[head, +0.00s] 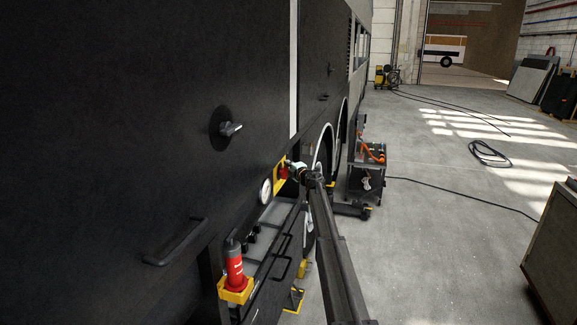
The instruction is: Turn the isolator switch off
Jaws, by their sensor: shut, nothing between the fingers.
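The isolator switch (283,173) appears as a small red handle on a yellow plate, low on the side of the dark coach. My gripper (289,163) is at the switch, seen small and from behind along the arm. It is shut with nothing held. I cannot tell whether its fingertips touch the red handle. The handle's exact angle is too small to read.
A red extinguisher-like cylinder (235,268) stands in a yellow holder nearer me. A tool cart (368,170) stands beyond my arm.

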